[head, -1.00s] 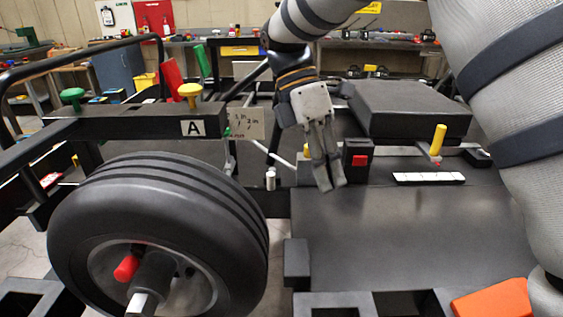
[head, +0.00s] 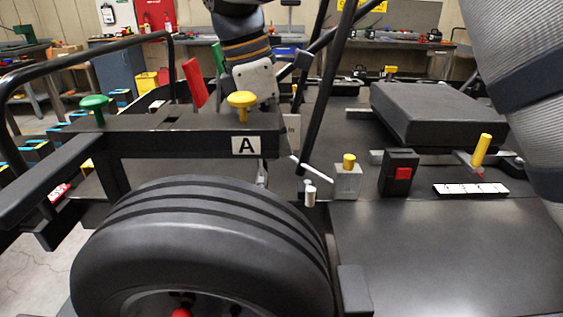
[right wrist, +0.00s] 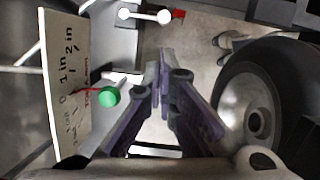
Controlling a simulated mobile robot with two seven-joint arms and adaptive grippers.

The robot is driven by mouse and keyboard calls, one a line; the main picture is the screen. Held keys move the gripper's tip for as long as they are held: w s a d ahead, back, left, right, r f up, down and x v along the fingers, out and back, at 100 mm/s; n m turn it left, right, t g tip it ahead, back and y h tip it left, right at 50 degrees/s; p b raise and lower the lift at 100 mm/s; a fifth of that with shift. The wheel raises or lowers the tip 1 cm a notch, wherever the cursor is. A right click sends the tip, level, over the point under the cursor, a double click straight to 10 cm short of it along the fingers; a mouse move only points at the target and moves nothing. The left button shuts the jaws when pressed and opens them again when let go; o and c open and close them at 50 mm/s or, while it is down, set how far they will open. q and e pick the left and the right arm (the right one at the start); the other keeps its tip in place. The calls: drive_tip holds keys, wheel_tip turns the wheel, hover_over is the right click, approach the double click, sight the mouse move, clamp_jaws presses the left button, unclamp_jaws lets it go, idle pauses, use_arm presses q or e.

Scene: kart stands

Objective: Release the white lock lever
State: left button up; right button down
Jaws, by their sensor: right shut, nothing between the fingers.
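In the head view a thin white rod (head: 312,169), which looks like the white lock lever, slants beside the end of the black beam marked A (head: 190,143). A short white cylinder (head: 310,194) stands just below it. In the right wrist view a white bar with round white ends (right wrist: 146,15) lies beyond the fingertips; I cannot tell if it is the same part. My right gripper (right wrist: 165,72) is shut and empty, apart from that bar. In the head view its hand is behind the beam and the fingers are hidden. My left gripper is out of view.
A yellow knob (head: 241,99) and a green knob (head: 94,102) stand on the beam. A large black wheel (head: 200,250) fills the front. In the right wrist view a scale plate (right wrist: 66,85) and a green ball (right wrist: 110,96) are close left of the fingers.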

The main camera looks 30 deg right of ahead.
sight(309, 187)
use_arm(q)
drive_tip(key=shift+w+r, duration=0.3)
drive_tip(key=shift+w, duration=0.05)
use_arm(e)
drive_tip(key=x, duration=0.8)
drive_tip(key=shift+d+f, duration=0.15)
drive_tip(key=shift+f, duration=0.05)
